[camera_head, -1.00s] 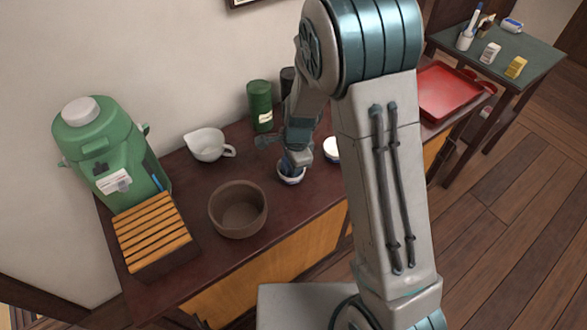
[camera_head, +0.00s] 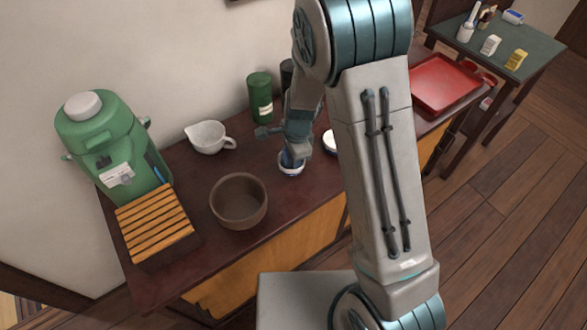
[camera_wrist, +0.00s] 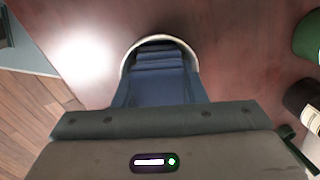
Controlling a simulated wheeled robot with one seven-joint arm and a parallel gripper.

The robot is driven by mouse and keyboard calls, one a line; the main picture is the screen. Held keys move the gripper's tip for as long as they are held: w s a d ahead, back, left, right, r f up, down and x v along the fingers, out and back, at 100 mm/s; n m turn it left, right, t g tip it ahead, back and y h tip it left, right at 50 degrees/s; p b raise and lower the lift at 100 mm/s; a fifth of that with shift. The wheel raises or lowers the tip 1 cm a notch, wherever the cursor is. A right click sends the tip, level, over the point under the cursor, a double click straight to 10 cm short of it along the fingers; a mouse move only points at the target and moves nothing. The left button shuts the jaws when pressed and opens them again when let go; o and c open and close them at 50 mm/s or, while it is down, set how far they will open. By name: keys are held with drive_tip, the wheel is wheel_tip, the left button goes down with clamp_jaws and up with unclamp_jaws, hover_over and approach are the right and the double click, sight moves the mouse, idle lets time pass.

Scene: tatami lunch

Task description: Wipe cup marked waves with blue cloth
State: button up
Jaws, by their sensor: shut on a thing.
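A small white cup with blue marks (camera_head: 291,168) stands on the dark table under my gripper. I cannot make out which pattern it carries. My gripper (camera_head: 293,155) is shut on the blue cloth (camera_wrist: 158,80), which hangs down into the cup's mouth in the wrist view. The cup's pale rim (camera_wrist: 128,62) shows around the far side of the cloth; its near side is hidden. A second white cup (camera_head: 329,142) stands just to the right, partly hidden by my arm.
A brown bowl (camera_head: 238,222), a white pouring jug (camera_head: 207,148) and a green canister (camera_head: 260,97) stand around on the table (camera_head: 205,180). A green flask (camera_head: 115,150) and slatted box (camera_head: 155,225) are left; a red tray (camera_head: 445,84) is right.

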drive_tip(key=n+b, duration=0.1)
drive_tip(key=n, duration=0.1)
drive_tip(key=n+b, duration=0.1)
drive_tip(key=n, duration=0.2)
drive_tip(key=shift+w+f+g, duration=0.15)
drive_tip(key=shift+g, duration=0.15)
drive_tip(key=n, duration=0.4)
drive_tip(key=shift+a+n+g, duration=0.15)
drive_tip(key=shift+n+g, duration=0.15)
drive_tip(key=shift+n, duration=0.1)
drive_tip(key=m, duration=0.3)
drive_tip(key=m+p, duration=0.1)
drive_tip(key=m, duration=0.1)
drive_tip(key=shift+a+r, duration=0.15)
drive_tip(key=shift+r, duration=0.15)
drive_tip(key=m+p, duration=0.1)
drive_tip(key=m, duration=0.1)
drive_tip(key=m+p, duration=0.1)
drive_tip(key=m+t+p, duration=0.1)
drive_tip(key=m, duration=0.1)
drive_tip(key=shift+s+a+r+m+p, duration=0.1)
drive_tip(key=shift+s+r+m+p, duration=0.15)
drive_tip(key=shift+m+p, duration=0.1)
drive_tip(key=shift+f+m+p, duration=0.1)
drive_tip(key=shift+m+p, duration=0.75)
drive_tip(key=shift+m, duration=0.3)
drive_tip(key=shift+f+m, duration=0.25)
drive_tip(key=shift+m, duration=0.25)
